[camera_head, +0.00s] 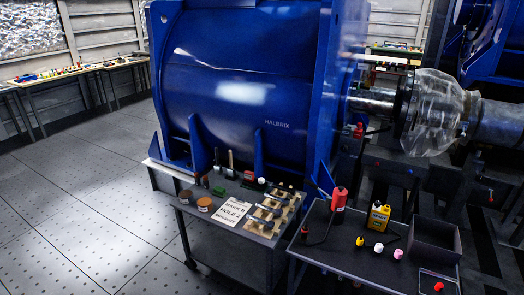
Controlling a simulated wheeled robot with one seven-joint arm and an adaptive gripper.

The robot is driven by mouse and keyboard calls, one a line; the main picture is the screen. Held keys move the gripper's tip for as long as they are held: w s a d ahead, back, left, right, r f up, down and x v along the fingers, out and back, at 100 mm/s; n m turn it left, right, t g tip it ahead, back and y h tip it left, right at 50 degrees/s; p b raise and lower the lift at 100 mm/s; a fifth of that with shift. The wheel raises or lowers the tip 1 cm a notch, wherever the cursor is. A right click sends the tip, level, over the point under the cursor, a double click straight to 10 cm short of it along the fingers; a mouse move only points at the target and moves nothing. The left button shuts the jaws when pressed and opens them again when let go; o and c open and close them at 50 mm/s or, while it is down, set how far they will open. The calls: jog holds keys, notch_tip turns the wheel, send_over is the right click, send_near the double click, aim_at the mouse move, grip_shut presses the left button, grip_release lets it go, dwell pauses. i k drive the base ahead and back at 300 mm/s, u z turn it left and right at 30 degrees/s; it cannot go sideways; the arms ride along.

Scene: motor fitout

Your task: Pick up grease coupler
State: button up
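I cannot tell for sure which item is the grease coupler. On the dark right-hand bench (335,262), a red canister (338,199) stands near the back left corner. A dark hose-like piece (319,236) lies in front of it. Small yellow (360,241), white (379,247) and pink (398,253) pieces lie apart near the middle of the bench. A small red piece (438,287) is in a shallow tray at the front right. My gripper is not in view.
A yellow bottle (379,217) and an open dark bin (435,238) stand on the right-hand bench. A cart (222,243) to the left holds tins, a printed sheet (233,212) and a wooden fixture. A large blue motor (235,90) stands behind. Floor at left is clear.

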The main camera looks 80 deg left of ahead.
aim_at(303, 235)
jog(key=u, duration=3.05)
jog(key=i, duration=1.25)
jog(key=z, duration=0.8)
